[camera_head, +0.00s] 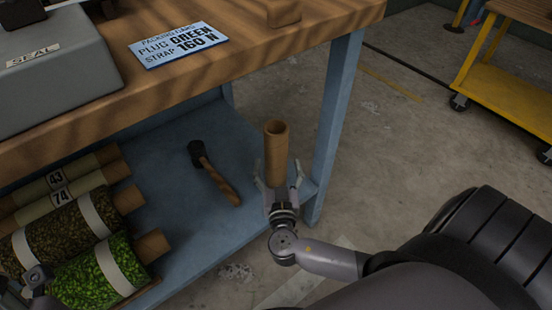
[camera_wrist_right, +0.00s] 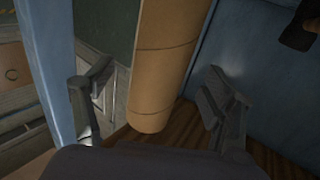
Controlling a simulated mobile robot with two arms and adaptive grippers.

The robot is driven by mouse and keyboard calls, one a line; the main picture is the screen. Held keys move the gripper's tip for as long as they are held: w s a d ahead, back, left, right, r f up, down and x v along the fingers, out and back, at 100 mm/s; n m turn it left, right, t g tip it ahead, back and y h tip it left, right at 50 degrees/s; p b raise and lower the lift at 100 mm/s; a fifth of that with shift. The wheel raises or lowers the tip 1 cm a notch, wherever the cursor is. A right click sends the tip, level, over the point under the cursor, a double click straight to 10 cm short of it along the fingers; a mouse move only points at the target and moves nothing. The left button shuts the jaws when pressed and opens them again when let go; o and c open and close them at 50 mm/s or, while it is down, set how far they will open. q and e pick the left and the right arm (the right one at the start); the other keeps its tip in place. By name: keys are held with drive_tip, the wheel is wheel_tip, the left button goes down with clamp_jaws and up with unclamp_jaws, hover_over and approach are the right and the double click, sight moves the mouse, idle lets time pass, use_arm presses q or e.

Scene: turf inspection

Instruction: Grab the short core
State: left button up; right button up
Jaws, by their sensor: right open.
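The core (camera_head: 276,150) is a brown cardboard tube standing upright at the lower shelf's right end, with its open end up. My right gripper (camera_head: 279,182) is open, with one finger on each side of the tube's lower part. In the right wrist view the tube (camera_wrist_right: 163,65) runs between the two spread fingers of my right gripper (camera_wrist_right: 157,85), with a gap on both sides. The tube's foot is hidden behind the gripper in the head view. My left gripper (camera_head: 38,278) shows only partly at the lower left edge, by the rolls; its jaws are unclear.
Turf rolls (camera_head: 85,225) and tubes marked 43 and 74 lie at the left of the blue shelf (camera_head: 190,240). A dark-headed mallet (camera_head: 215,175) lies left of the core. A table leg (camera_head: 335,125) stands close right.

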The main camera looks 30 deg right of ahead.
drive_tip(key=shift+b+x, duration=0.55)
drive_tip(key=shift+x, duration=2.1)
drive_tip(key=shift+r, duration=0.1)
drive_tip(key=shift+c, duration=0.6)
drive_tip(key=c, duration=1.4)
